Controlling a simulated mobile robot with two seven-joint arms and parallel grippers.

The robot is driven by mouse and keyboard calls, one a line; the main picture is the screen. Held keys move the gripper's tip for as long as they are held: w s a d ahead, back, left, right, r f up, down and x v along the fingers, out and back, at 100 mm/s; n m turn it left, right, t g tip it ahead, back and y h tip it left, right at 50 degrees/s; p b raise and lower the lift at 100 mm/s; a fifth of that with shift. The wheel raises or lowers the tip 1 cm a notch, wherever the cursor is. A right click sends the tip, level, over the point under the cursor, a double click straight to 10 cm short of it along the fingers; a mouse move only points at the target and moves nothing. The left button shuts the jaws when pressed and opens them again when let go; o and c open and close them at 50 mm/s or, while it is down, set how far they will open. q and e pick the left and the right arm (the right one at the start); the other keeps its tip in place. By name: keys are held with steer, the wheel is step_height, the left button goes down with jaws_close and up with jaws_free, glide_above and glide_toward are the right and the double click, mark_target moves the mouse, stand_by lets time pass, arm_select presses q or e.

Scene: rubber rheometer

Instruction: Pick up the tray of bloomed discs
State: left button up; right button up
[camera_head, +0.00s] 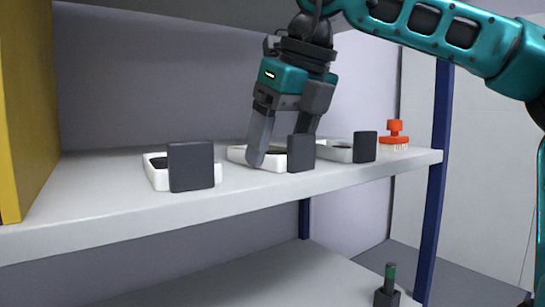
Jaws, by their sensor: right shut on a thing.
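Three small white trays stand in a row on the upper shelf, each with a dark grey upright plate at its front: a left tray (157,180), a middle tray (238,155) and a right tray (335,152). Dark contents show in the trays, but I cannot tell which tray holds bloomed discs. My right gripper (278,151) reaches down from above and is shut on the middle tray, one finger in front of its left part and the other partly hidden behind its grey plate. The tray appears to be at shelf level. My left gripper is not in view.
The white upper shelf (110,222) has a blue post (436,180) at its right end and a yellow panel (25,110) at left. An orange knobbed thing with bristles (395,138) stands right of the trays. A dark thing with a green band (387,290) shows below.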

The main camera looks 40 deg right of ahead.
steer(key=c, duration=0.4)
steer(key=shift+r, duration=0.1)
